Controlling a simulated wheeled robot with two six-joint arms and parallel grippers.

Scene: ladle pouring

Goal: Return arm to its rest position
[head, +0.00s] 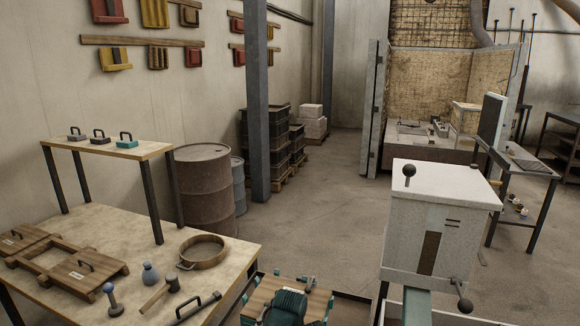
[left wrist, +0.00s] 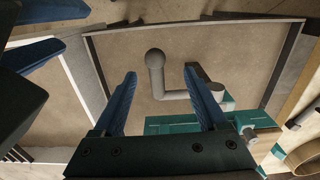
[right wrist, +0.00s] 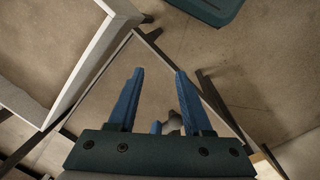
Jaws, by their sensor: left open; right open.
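My left gripper (left wrist: 161,72) shows in the left wrist view with its two blue fingers spread apart and nothing between them. Beyond its fingertips is a grey bent handle with a round ball end (left wrist: 155,58), apart from the fingers. My right gripper (right wrist: 159,72) shows in the right wrist view, also open and empty. A small grey rounded object (right wrist: 173,122) shows low between its fingers, and I cannot tell what it is. Neither gripper is in the head view. I cannot make out a ladle in any view.
A white box furnace (head: 441,215) with black ball knobs stands at the right. A wooden table (head: 130,225) with moulding frames and hand tools stands at the left. A teal-edged wooden platform (head: 262,295) is at the bottom centre. The concrete floor (head: 320,210) between them is clear.

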